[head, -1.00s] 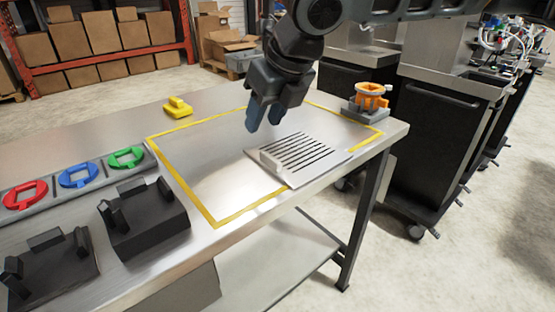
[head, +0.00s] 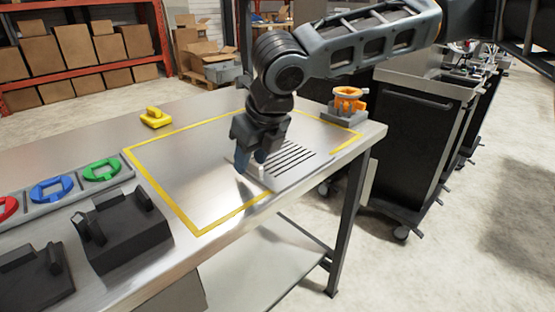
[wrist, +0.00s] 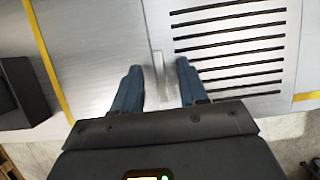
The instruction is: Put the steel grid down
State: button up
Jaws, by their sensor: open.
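The steel grid (head: 290,158) is a flat slotted plate with a raised pale handle along its left edge. It lies flat on the steel table, across the front line of the yellow-taped rectangle. My gripper (head: 252,166) is above the handle end of the grid, pointing down. In the wrist view the grid (wrist: 230,45) is at the right, and its upright handle (wrist: 161,75) stands between the two blue fingers (wrist: 159,82). The fingers are open, with a gap on each side of the handle. My gripper hides part of the grid in the head view.
An orange part on a grey base (head: 346,106) stands at the table's back right corner. A yellow block (head: 156,117) lies beyond the tape. Red, blue and green rings (head: 52,189) and black fixtures (head: 120,228) are at left. The taped area's left part is clear.

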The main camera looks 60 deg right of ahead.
jog(key=shift+c, duration=0.4)
grip_shut()
